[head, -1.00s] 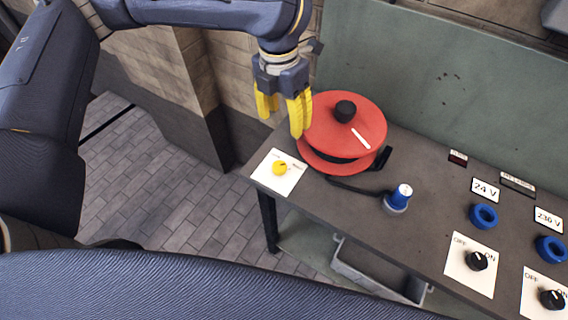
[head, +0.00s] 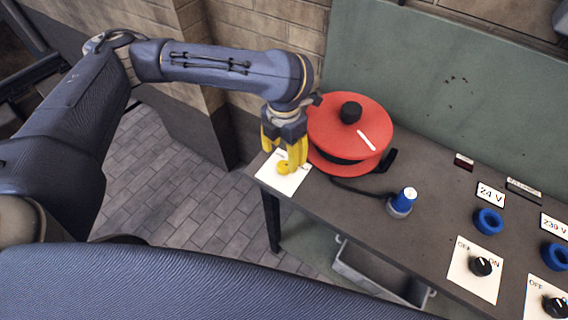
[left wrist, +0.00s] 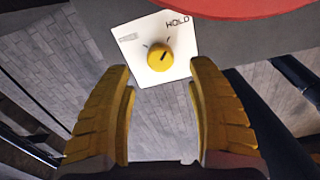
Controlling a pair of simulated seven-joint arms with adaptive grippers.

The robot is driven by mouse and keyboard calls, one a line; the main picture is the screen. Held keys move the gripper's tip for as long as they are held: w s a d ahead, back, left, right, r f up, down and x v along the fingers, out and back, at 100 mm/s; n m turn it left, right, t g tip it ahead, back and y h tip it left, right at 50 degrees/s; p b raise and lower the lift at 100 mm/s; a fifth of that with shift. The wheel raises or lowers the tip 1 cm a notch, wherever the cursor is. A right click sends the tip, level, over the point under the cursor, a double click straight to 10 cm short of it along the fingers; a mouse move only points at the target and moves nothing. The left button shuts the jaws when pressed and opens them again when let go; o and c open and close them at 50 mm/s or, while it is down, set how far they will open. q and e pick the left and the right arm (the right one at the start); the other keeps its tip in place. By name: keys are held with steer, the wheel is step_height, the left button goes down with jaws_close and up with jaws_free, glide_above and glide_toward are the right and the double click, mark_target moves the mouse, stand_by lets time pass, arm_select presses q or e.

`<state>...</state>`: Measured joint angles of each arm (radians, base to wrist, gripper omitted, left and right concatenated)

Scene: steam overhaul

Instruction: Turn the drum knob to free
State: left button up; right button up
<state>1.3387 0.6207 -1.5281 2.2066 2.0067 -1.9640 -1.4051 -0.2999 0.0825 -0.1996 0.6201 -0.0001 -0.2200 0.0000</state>
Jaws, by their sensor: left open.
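The drum knob is a small yellow knob (left wrist: 159,57) on a white plate (left wrist: 184,71) at the bench's left end. In the left wrist view its dark mark points up and right, towards the word HOLD; a faint word sits at the plate's left. The knob also shows in the head view (head: 283,167), partly behind the fingers. My left gripper (head: 282,165) has yellow fingers, open and empty, pointing down above the plate. In the left wrist view its fingertips (left wrist: 157,82) stand apart, with the knob beyond them. The red cable drum (head: 345,120) stands just right. My right gripper is out of view.
A blue plug (head: 404,198) on a dark cable lies right of the drum. Further right are blue sockets (head: 488,221) and black OFF/ON knobs (head: 480,266). A green panel (head: 440,80) stands behind the bench. Open floor (head: 170,200) lies left.

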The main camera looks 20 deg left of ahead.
mark_target(284, 165)
arm_select(q)
steer(key=shift+f, duration=2.8)
jaws_close()
